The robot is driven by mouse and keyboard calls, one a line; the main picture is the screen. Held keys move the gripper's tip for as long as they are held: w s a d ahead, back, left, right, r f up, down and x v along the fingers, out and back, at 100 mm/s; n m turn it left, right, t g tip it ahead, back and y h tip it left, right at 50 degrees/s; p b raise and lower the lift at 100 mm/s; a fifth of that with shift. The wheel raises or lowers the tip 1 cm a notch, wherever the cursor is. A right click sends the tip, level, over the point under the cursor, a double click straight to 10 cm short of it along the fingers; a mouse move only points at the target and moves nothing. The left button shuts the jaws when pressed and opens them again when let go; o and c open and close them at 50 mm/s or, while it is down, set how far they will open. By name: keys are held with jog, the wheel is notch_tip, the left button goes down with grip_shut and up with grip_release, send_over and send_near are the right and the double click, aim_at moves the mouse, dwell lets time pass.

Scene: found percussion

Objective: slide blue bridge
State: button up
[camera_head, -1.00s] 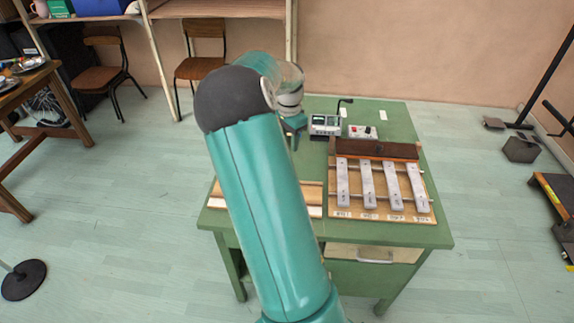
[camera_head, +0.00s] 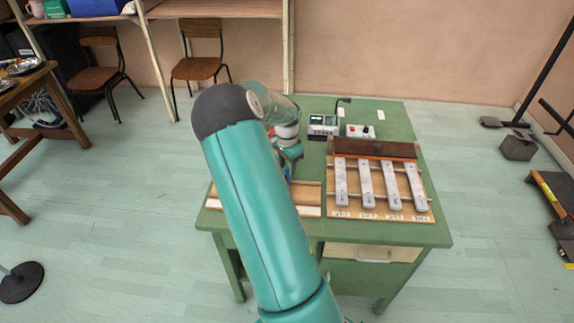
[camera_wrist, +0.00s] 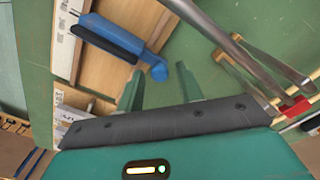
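The blue bridge (camera_wrist: 120,38) shows in the wrist view as a blue bar with a dark strip and a rounded blue end, lying across a light wooden board (camera_wrist: 100,70). My gripper (camera_wrist: 160,86) is open, its two fingers apart. The rounded blue end is just beyond the fingertips, near the gap between them; I cannot tell whether they touch. In the head view, my gripper (camera_head: 290,165) is over the left part of the green table, and my arm hides most of the bridge and part of the board (camera_head: 308,190).
The green table (camera_head: 385,115) also holds a bar instrument (camera_head: 380,185) with several metal bars and a dark wooden block (camera_head: 375,148). Two small devices stand behind, a meter (camera_head: 322,125) and a white box (camera_head: 360,131). In the wrist view, metal rods (camera_wrist: 235,45) lie close on the right.

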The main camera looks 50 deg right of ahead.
grip_shut()
jog(key=shift+w+a, duration=0.85)
jog(key=shift+w, duration=0.15)
jog(key=shift+o, duration=1.1)
grip_release()
jog(key=shift+r, duration=0.25)
notch_tip(320, 180, up, 13)
jog(key=shift+r, duration=0.15)
